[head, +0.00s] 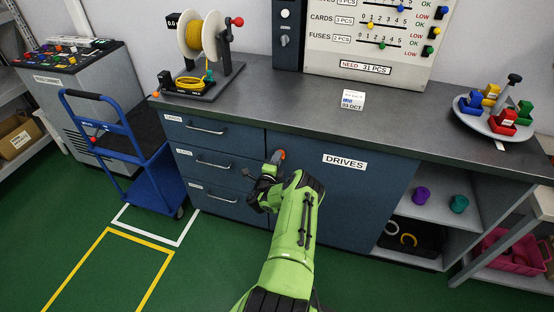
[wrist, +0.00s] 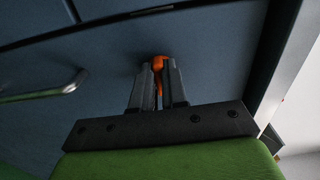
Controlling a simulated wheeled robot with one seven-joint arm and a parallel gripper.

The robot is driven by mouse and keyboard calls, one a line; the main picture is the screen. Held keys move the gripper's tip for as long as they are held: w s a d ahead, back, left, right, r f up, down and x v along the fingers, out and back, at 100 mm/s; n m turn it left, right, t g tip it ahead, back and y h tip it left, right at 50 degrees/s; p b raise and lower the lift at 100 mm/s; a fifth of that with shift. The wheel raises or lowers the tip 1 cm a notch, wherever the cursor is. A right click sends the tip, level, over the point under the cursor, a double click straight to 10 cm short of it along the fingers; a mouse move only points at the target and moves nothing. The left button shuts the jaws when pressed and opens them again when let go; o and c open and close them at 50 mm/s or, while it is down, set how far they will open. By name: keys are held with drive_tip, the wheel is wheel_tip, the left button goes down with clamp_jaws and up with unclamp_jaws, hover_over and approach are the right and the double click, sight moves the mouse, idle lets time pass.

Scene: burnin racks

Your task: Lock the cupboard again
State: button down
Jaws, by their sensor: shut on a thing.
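The cupboard is the dark blue door labelled DRIVES (head: 345,190), under the grey worktop. Its door looks closed in the head view. An orange key or knob (head: 281,155) sits at the door's upper left corner. In the wrist view the orange piece (wrist: 158,63) shows between and just beyond my fingers. My gripper (wrist: 157,85) is shut on it, with the fingertips close to the blue front. In the head view my gripper (head: 273,170) is at the door's left edge, partly hidden by my green arm. The keyhole is hidden by the fingers.
Drawers with bar handles (head: 214,165) are left of the door; one handle (wrist: 45,92) shows in the wrist view. Open shelves (head: 440,215) stand right. A blue trolley (head: 150,165) stands left. The worktop (head: 290,105) holds a wire spool (head: 203,38) and a round tray (head: 470,122).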

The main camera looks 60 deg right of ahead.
drive_tip(key=c, duration=1.2)
unclamp_jaws()
drive_tip(key=shift+o, duration=0.2)
drive_tip(key=shift+a, duration=0.1)
drive_tip(key=s+a+p, duration=0.2)
drive_tip(key=a+p, duration=0.2)
drive_tip(key=a, duration=1.1)
drive_tip(key=shift+s+a, duration=0.15)
drive_tip(key=shift+s, duration=0.15)
